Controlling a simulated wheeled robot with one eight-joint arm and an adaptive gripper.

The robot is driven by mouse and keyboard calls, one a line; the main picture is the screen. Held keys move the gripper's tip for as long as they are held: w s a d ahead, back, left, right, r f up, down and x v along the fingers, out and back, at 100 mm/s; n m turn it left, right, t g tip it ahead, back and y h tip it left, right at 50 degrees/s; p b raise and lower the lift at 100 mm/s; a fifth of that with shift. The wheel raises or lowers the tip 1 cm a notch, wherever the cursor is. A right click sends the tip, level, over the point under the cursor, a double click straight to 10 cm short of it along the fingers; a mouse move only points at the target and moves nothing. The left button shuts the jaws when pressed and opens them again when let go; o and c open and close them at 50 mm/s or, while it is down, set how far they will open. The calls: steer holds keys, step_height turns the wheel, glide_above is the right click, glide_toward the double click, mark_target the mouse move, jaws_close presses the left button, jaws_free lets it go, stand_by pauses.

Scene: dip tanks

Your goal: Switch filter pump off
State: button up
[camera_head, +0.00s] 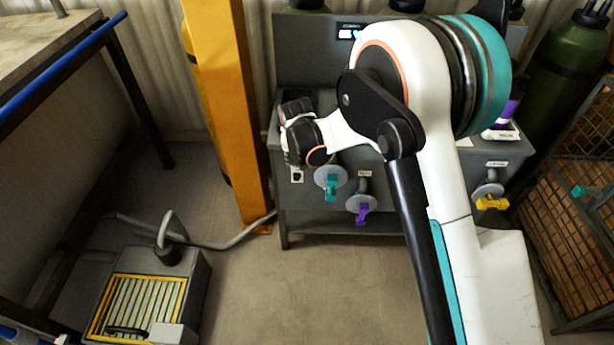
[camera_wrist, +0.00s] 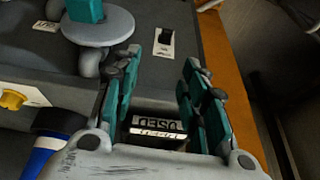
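A small black switch on a white plate (camera_wrist: 166,42) sits on the grey tank front in the wrist view. It also shows in the head view (camera_head: 297,175), low on the tank's left end, below my wrist. I cannot read its label, so I cannot tell whether it belongs to the filter pump. My gripper (camera_wrist: 160,78) is open, with its teal fingers spread and nothing held. In the wrist view the switch lies just beyond the fingertips, roughly in line with the gap. In the head view my fingertips are hidden or not distinguishable.
A teal valve (camera_head: 330,182) is beside the switch, with a purple valve (camera_head: 362,208) and yellow valve (camera_head: 491,203) farther right. An orange post (camera_head: 228,100) stands left of the tank. A grey box with a yellow grille (camera_head: 145,300) sits on the floor.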

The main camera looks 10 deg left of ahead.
mark_target(296, 178)
steer(key=b+x, duration=0.1)
steer(key=x, duration=0.4)
steer(key=a+b+x, duration=0.1)
steer(key=b+x, duration=0.1)
steer(key=x, duration=0.4)
steer(key=s+b+x, duration=0.1)
steer(key=b+x, duration=0.1)
steer(key=x, duration=0.4)
steer(key=shift+a+f, duration=0.2)
steer(key=shift+f, duration=0.1)
jaws_close()
